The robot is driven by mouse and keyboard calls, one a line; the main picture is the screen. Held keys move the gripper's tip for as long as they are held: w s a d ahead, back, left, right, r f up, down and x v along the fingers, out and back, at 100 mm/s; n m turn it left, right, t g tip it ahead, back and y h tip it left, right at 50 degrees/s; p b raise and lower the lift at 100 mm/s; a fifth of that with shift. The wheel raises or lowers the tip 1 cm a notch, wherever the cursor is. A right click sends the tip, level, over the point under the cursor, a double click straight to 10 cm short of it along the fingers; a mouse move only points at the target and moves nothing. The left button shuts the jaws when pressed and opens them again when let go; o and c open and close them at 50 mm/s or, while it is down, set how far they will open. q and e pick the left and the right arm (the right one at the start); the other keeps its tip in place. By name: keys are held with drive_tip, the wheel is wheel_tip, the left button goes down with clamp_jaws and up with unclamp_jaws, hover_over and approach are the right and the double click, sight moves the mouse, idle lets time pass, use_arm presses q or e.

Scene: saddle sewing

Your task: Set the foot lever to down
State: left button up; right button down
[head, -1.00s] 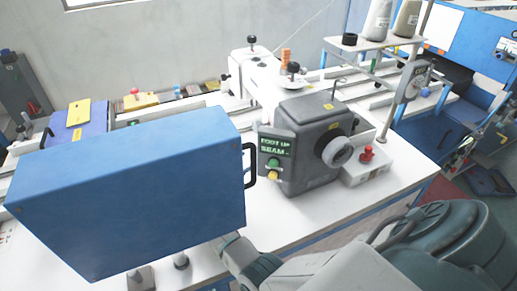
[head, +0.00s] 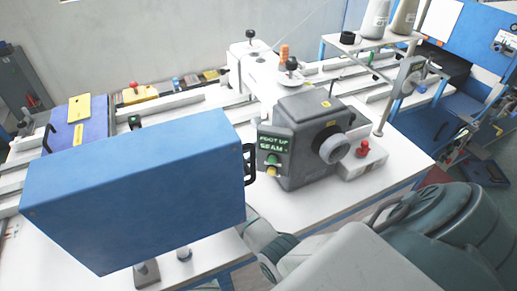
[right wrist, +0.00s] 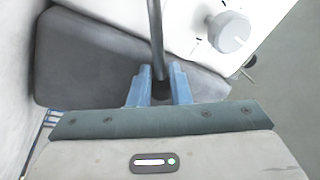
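The grey machine head (head: 306,163) stands on the white table, with a display (head: 273,142) reading "FOOT UP" above "SEAM". The rod runs up and away from the fingertips. My left gripper is not in view.
The large blue box (head: 140,185) with a black handle blocks much of the near side. A red knob (head: 363,148) sits on a white block right of the machine. Thread cones (head: 376,18) stand on a rack behind. The table's right front corner is clear.

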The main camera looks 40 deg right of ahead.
drive_tip(key=shift+f, duration=0.1)
idle(0.3)
drive_tip(key=m+b, duration=0.1)
drive_tip(key=f+b, duration=0.1)
drive_tip(key=b, duration=0.1)
drive_tip(key=shift+s+m+g, duration=0.25)
drive_tip(key=shift+m+g, duration=0.15)
